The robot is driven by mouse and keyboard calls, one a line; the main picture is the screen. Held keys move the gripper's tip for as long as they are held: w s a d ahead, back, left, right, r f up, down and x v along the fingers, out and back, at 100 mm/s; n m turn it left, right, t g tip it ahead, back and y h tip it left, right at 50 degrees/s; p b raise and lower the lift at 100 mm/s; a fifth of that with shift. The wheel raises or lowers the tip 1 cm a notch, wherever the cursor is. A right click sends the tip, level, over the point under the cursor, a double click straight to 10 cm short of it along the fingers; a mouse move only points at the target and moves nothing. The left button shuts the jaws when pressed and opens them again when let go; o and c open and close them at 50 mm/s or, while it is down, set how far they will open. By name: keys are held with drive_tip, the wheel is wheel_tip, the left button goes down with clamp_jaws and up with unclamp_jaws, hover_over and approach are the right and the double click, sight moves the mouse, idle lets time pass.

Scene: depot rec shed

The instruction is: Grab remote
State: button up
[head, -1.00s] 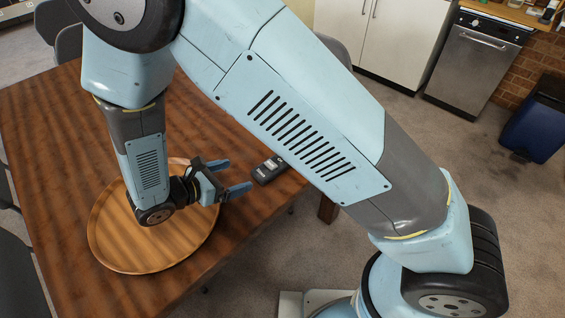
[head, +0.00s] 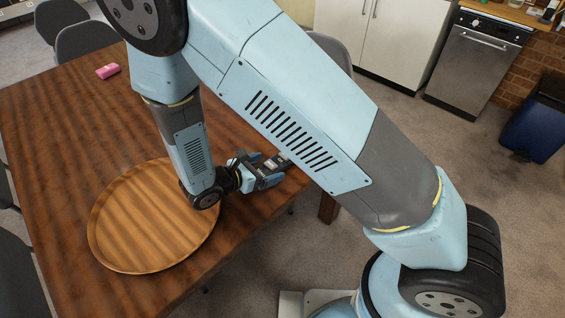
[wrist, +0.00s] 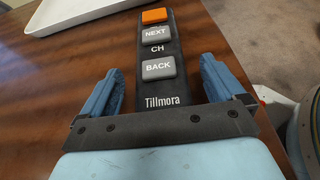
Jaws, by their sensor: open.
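The remote (wrist: 158,75) is dark, with an orange button at its far end and grey NEXT and BACK buttons. It lies on the wooden table (head: 110,137), near the table's right edge. In the head view the remote (head: 270,165) is partly hidden by my gripper (head: 269,172). In the wrist view my gripper (wrist: 157,88) is open, with one blue finger on each side of the remote's near end. Gaps show between both fingers and the remote, so it is not gripped.
A round wooden tray (head: 150,222) lies on the table left of my gripper. A pink object (head: 108,71) lies at the far left. A white tray (wrist: 75,12) shows at the wrist view's top left. Grey chairs (head: 88,38) stand around the table.

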drive_tip(key=shift+x, duration=0.9)
drive_tip(key=shift+c, duration=0.4)
drive_tip(key=c, duration=1.1)
drive_tip(key=shift+r, duration=0.1)
drive_tip(key=shift+c, duration=0.2)
